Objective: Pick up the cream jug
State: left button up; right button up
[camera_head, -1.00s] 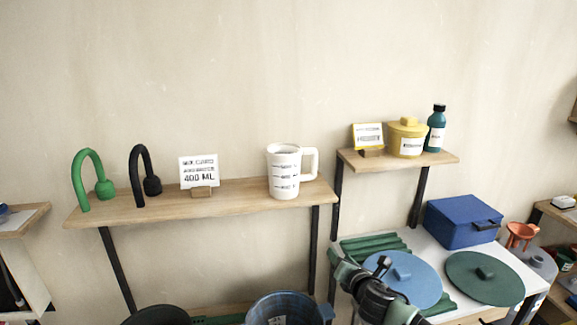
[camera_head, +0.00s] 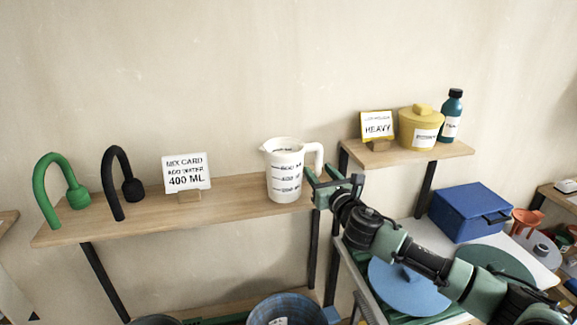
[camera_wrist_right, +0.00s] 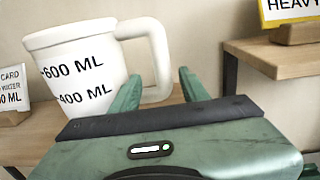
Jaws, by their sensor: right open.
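The cream jug (camera_head: 284,172) stands upright on the wooden shelf (camera_head: 140,216), near its right end. It has black volume marks and a handle on its right side. My right gripper (camera_head: 322,180) is open and just right of the jug at handle height. In the right wrist view the jug (camera_wrist_right: 78,65) is close, at upper left. Its handle (camera_wrist_right: 158,60) stands beyond and between the open fingers (camera_wrist_right: 158,92) of my right gripper. I cannot tell whether the fingers touch the handle. My left gripper is not in view.
A mix card (camera_head: 186,171) and green (camera_head: 58,190) and black (camera_head: 118,180) hooked items stand left on the shelf. A higher shelf (camera_head: 405,154) at right holds a yellow pot (camera_head: 419,130), a bottle (camera_head: 452,117) and a card (camera_head: 377,126). A blue box (camera_head: 470,212) sits below.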

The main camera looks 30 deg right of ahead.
jog(key=shift+w+d+r+p, duration=0.2)
jog(key=shift+w+p, duration=0.1)
jog(key=shift+w, duration=0.15)
jog(key=shift+w+d+r+p, duration=0.1)
jog(key=shift+w+r+p, duration=0.15)
jog(key=shift+w, duration=0.15)
jog(key=w, duration=0.2)
jog(key=w+d+p, duration=0.1)
jog(key=shift+w+f, duration=0.2)
jog(key=shift+w, duration=0.15)
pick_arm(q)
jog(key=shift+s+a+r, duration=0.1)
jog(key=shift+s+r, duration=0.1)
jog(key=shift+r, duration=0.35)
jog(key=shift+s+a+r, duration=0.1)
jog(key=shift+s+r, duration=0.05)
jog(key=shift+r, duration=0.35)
pick_arm(e)
jog(key=c, duration=1)
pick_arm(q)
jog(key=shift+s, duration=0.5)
pick_arm(e)
jog(key=shift+w+r, duration=0.1)
